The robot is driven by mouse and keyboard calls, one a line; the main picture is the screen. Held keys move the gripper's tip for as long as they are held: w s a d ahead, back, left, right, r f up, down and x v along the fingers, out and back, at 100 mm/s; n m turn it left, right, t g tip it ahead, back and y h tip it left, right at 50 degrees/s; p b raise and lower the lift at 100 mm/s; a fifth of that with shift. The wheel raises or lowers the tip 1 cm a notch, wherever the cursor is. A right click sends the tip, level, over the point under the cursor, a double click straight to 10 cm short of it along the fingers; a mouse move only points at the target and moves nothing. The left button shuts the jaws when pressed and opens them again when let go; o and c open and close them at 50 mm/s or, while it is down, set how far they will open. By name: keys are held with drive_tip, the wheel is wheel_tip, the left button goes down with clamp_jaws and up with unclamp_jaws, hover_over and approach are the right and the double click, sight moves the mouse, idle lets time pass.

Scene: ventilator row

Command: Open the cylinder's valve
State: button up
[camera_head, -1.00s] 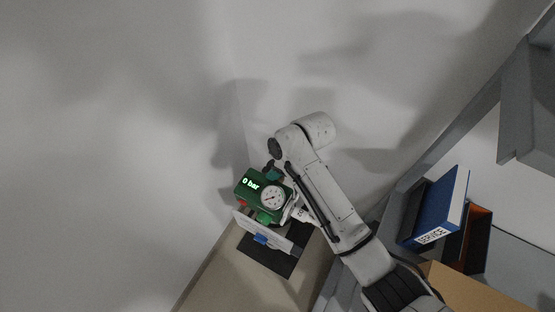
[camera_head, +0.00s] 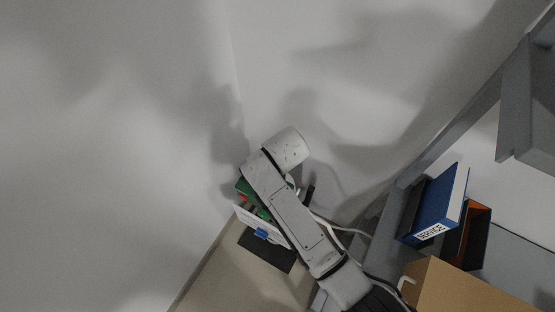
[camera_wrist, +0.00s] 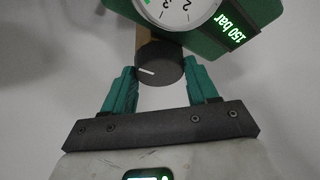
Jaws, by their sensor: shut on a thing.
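In the wrist view a black round valve knob (camera_wrist: 158,63) with a white mark line sits on a brass-coloured stem. My gripper (camera_wrist: 162,76) has its two green fingers on either side of the knob and is shut on it. Above the knob is a white dial gauge (camera_wrist: 178,10) on a green housing (camera_wrist: 262,10). The lit display (camera_wrist: 225,28) reads 150 bar, tilted in this view. In the head view my arm covers most of the green housing (camera_head: 243,187) and hides the knob and my gripper. The cylinder's body cannot be made out.
A white panel with a blue clip (camera_head: 261,234) stands below the housing, by a dark mat (camera_head: 265,252). To the right, a shelf holds a blue SERVICE binder (camera_head: 440,205) and an orange-black box (camera_head: 472,230). A cardboard box (camera_head: 450,290) is at lower right. Pale walls stand behind.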

drive_tip(key=m+h, duration=0.1)
drive_tip(key=m, duration=0.3)
drive_tip(key=m+h+b, duration=0.1)
drive_tip(key=m, duration=0.1)
drive_tip(key=shift+a+m+h, duration=0.25)
drive_tip(key=shift+m+h, duration=0.05)
drive_tip(key=m+g+h+b, duration=0.1)
drive_tip(key=m, duration=0.2)
drive_tip(key=shift+w+a+f+b, duration=0.1)
drive_tip(key=shift+b, duration=0.25)
drive_tip(key=shift+m+g+h+b, duration=0.45)
drive_tip(key=shift+m+b, duration=0.3)
drive_tip(key=shift+m, duration=1.05)
drive_tip(key=o, duration=1)
drive_tip(key=b+v, duration=0.1)
drive_tip(key=v, duration=1)
drive_tip(key=shift+w, duration=0.15)
